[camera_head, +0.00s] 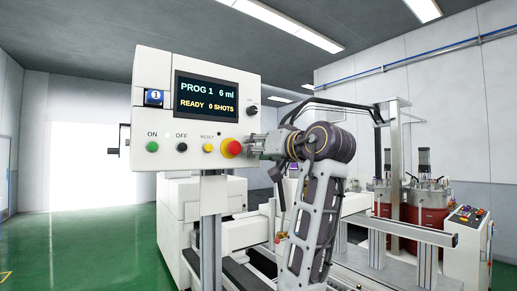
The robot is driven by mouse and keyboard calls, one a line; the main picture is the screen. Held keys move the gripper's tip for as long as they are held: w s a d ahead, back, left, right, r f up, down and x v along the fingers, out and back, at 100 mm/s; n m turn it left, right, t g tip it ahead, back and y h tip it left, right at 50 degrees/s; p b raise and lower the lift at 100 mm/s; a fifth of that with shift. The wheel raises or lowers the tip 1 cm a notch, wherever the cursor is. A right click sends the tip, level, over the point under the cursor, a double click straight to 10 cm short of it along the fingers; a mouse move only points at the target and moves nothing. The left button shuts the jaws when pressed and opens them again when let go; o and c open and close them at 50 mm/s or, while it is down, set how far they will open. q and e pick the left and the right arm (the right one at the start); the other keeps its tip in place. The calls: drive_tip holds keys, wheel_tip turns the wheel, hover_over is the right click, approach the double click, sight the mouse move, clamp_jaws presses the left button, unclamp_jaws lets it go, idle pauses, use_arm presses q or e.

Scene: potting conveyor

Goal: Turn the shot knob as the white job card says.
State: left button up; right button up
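The white control panel (143,122) faces me. Its display (206,98) reads "PROG 1 6 ml" and "READY 0 SHOTS". A small dark knob (252,110) sits right of the display; its label and pointer are too small to read. I cannot make out a white job card. My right gripper (253,145) is in front of the panel's right edge, below the small knob and just right of the red button (231,148). It is too small to tell whether its fingers are open or touch anything. My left gripper is not in view.
A green button (152,147), a dark button (182,147) and a yellow reset button (208,148) line the panel's bottom. A blue "1" plate (153,97) is at upper left. Red tanks (435,222) stand at right. Green floor (90,245) is open at left.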

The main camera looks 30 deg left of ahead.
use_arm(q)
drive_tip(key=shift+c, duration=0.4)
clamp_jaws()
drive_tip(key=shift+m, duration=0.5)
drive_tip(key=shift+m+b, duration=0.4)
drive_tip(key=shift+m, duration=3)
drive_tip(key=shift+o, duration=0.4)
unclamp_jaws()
